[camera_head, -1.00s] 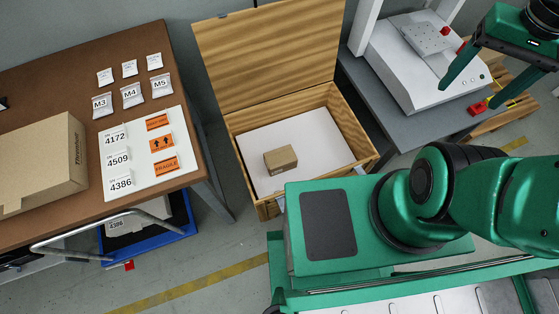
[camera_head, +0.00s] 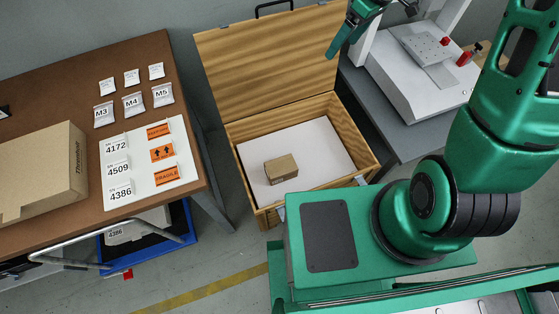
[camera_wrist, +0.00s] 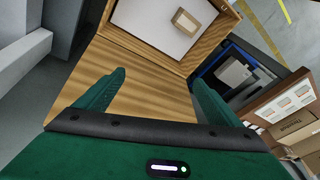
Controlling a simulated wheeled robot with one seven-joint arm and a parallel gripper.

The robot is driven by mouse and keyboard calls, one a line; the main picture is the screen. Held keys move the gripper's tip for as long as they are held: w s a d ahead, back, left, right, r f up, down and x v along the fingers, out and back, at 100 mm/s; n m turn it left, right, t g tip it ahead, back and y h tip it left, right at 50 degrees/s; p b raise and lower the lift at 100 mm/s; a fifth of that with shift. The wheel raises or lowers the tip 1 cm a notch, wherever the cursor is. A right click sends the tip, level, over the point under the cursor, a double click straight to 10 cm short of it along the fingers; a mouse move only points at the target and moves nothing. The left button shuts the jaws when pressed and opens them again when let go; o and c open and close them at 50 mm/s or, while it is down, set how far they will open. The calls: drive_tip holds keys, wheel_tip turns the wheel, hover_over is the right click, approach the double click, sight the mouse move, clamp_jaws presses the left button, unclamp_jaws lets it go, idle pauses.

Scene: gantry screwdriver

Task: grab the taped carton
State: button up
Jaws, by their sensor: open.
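A small brown carton (camera_head: 281,169) with a lighter tape band lies on the white floor of an open wooden crate (camera_head: 248,199). It also shows in the wrist view (camera_wrist: 186,21), near the top. A larger brown carton (camera_head: 45,172) lies on the brown table at the left; I cannot make out tape on it. My gripper (camera_head: 345,38) is at the top of the head view, in front of the crate's raised lid and well above the small carton. In the wrist view its two green fingers (camera_wrist: 157,84) are spread and empty.
The crate's raised wooden lid (camera_head: 265,65) stands at its back. A grey bench with a white machine (camera_head: 420,70) is right of the crate. The brown table (camera_head: 60,85) holds bags and labels. A blue bin (camera_head: 175,236) sits below it.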

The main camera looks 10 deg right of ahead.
drive_tip(key=w+a+f+n+g+y, duration=0.2)
drive_tip(key=w+f+n, duration=0.2)
drive_tip(key=f, duration=0.9)
drive_tip(key=n+g+y, duration=0.3)
drive_tip(key=n+y, duration=0.5)
drive_tip(key=n, duration=0.1)
approach(283, 166)
drive_tip(key=x, duration=0.5)
drive_tip(key=shift+a+f, duration=0.15)
drive_tip(key=shift+f, duration=0.15)
drive_tip(key=shift+r+x, duration=0.2)
drive_tip(key=shift+x, duration=2.45)
drive_tip(key=shift+a, duration=0.1)
drive_tip(key=c, duration=1.5)
